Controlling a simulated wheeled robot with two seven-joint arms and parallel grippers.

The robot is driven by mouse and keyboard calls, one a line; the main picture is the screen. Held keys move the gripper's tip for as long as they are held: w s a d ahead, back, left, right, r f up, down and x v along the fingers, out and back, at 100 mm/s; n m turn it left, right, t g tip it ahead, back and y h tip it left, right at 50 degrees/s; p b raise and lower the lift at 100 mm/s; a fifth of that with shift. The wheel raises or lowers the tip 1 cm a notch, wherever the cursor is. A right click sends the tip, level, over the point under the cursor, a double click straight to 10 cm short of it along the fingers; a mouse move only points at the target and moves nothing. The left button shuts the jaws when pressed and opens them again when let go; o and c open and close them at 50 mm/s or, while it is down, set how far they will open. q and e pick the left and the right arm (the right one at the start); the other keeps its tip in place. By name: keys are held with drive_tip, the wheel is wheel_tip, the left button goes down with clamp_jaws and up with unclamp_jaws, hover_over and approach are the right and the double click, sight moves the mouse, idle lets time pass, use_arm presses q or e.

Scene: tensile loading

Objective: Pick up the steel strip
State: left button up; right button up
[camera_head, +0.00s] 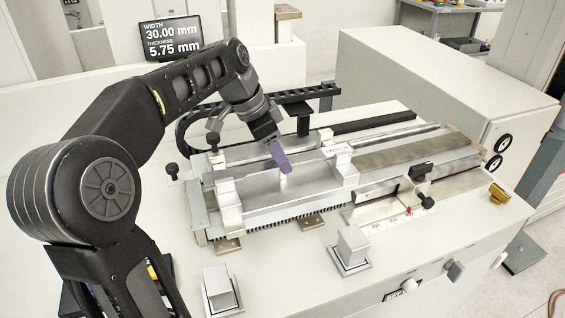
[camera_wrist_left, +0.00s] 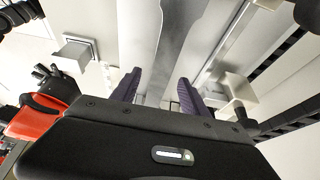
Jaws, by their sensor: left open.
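The steel strip (camera_wrist_left: 178,50) appears in the left wrist view as a long, flat grey band running away between my fingers. In the head view the steel strip (camera_head: 256,184) seems to lie flat in the measuring fixture; its outline is hard to separate from the metal around it. My left gripper (camera_head: 282,168) is over the fixture, pointing down, with one purple finger showing clearly. In the left wrist view my left gripper (camera_wrist_left: 157,92) is open, with its purple fingers apart on either side of the strip. Contact cannot be told. My right gripper is not in view.
The fixture has pale blocks (camera_head: 228,206) and a labelled block (camera_head: 343,166) beside the gripper. Two metal blocks (camera_head: 352,247) (camera_head: 220,288) stand on the front of the bench. A display (camera_head: 171,38) reads 30.00 mm and 5.75 mm. A black cable chain (camera_head: 300,95) runs behind.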

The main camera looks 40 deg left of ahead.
use_arm(q)
drive_tip(key=shift+c, duration=0.4)
clamp_jaws()
drive_tip(key=shift+r, duration=0.1)
idle(0.8)
